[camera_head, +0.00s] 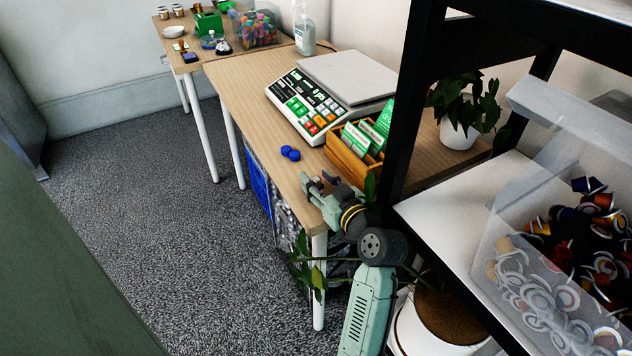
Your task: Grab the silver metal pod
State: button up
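My gripper (318,179) is over the front end of the wooden table, just left of the wooden card box. I cannot pick out a single silver metal pod on the table. A clear bin (497,218) on the white shelf at right holds many mixed pods, some with pale or silvery faces, too small and crowded to tell apart.
A scale (350,78) and a wooden card box (345,158) stand on the table (235,85). A black shelf frame (408,100) rises close to my arm's right. A potted plant (458,134) stands behind it. Carpet (150,200) at left is clear.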

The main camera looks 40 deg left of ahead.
jog(key=c, duration=0.6)
